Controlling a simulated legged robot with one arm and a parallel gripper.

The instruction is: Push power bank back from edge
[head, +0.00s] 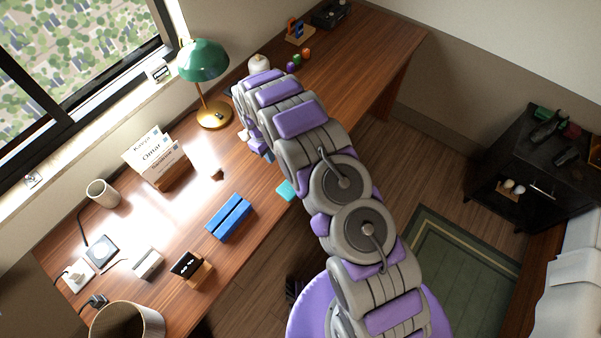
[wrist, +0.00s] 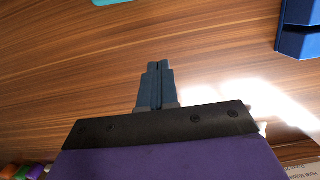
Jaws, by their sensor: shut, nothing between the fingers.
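A flat teal slab (head: 287,190), which I take to be the power bank, lies at the front edge of the wooden desk, partly beside my arm in the head view. Its near side shows as a teal strip at the top of the wrist view (wrist: 115,2). My gripper (wrist: 158,66) is shut and empty over the bare desk top, with its fingertips pointing toward the top of the wrist view. A gap of bare wood separates them from the teal slab. In the head view my gripper (head: 266,154) is mostly hidden by my arm.
A blue slotted stand (head: 230,217) stands left of the slab; it also shows in the wrist view (wrist: 300,28). A card holder (head: 160,158) and a green lamp (head: 205,70) stand toward the window. Small coloured objects (head: 298,58) lie farther back.

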